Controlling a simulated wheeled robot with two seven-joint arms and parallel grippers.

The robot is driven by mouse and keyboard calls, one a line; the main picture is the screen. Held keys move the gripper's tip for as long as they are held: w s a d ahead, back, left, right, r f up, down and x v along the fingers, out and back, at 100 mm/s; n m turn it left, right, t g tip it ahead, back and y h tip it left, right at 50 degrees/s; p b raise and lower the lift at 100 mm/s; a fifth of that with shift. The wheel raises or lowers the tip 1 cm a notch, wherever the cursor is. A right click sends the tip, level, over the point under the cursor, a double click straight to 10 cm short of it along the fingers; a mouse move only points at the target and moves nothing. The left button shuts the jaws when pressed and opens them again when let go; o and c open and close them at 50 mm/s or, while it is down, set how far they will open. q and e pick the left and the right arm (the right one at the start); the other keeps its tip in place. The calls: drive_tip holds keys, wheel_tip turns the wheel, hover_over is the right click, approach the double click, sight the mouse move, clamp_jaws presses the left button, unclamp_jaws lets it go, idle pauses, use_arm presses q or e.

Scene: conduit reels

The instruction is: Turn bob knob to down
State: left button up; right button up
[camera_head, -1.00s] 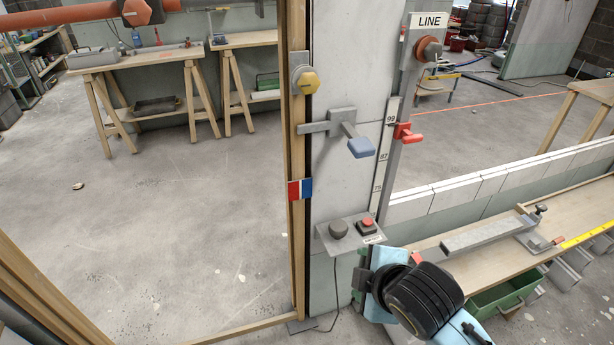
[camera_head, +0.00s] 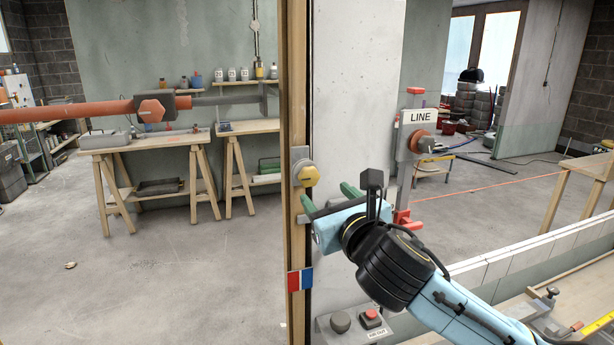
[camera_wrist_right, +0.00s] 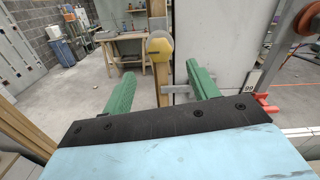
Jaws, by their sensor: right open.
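A yellow knob (camera_head: 308,175) on a grey round base is fixed to the wooden post (camera_head: 296,110). It also shows in the right wrist view (camera_wrist_right: 158,46), between and beyond the fingers. No label names it the bob knob. My right gripper (camera_head: 328,196) is open and empty, with green fingers apart, just below and right of the yellow knob in the head view and not visibly touching it. In the wrist view my right gripper (camera_wrist_right: 161,70) points toward the post. A grey bracket (camera_wrist_right: 178,90) shows between the fingers. My left gripper is out of view.
A red and blue plate (camera_head: 300,280) is low on the post. A box with a red button (camera_head: 370,317) stands below my right arm. An orange bar (camera_head: 75,115) crosses at left.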

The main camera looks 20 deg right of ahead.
sight(311, 179)
drive_tip(key=w, duration=0.6)
drive_tip(key=w+b, duration=0.1)
drive_tip(key=w, duration=0.3)
drive_tip(key=shift+a, duration=0.35)
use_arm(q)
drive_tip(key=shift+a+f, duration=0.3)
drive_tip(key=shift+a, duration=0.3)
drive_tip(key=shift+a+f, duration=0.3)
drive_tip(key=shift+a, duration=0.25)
use_arm(e)
drive_tip(key=shift+w, duration=0.7)
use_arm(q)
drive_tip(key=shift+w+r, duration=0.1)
use_arm(e)
drive_tip(key=c, duration=1)
